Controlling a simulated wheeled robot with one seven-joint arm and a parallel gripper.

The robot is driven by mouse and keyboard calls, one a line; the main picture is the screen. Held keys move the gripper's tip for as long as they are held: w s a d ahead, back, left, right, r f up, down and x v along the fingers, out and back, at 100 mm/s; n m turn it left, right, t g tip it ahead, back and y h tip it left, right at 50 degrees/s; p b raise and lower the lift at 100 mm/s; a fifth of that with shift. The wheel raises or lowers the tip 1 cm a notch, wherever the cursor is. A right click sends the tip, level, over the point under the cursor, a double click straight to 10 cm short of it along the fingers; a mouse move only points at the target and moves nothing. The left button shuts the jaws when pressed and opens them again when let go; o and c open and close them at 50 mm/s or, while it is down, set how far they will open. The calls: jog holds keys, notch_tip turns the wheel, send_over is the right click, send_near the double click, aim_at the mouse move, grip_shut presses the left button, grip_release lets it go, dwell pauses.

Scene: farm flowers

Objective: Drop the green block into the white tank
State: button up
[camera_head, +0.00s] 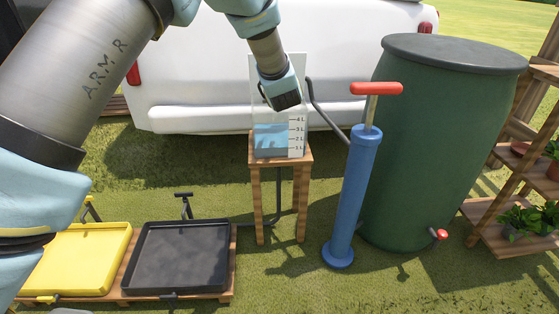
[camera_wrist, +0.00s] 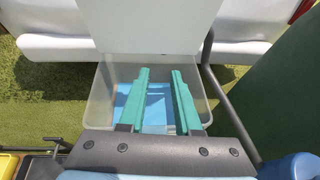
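The tank is a clear, whitish box (camera_head: 272,140) on a small wooden stand, holding blue water beside a litre scale. In the wrist view its rim and walls (camera_wrist: 98,100) surround the view of my fingers. My gripper (camera_wrist: 160,75) points down over the tank; its two green fingers are apart with blue water visible between them and nothing clearly held. In the head view my gripper (camera_head: 284,104) is above the water, near the tank's top. I cannot make out a separate green block in either view; anything under the water or behind the fingers is unclear.
A blue hand pump (camera_head: 355,195) with a red handle stands right of the tank, before a big green barrel (camera_head: 440,140). A black tray (camera_head: 180,258) and a yellow tray (camera_head: 80,258) lie left. A white vehicle (camera_head: 200,70) is behind. Shelves with plants stand far right.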

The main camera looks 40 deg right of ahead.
jog(key=shift+v, duration=2.1)
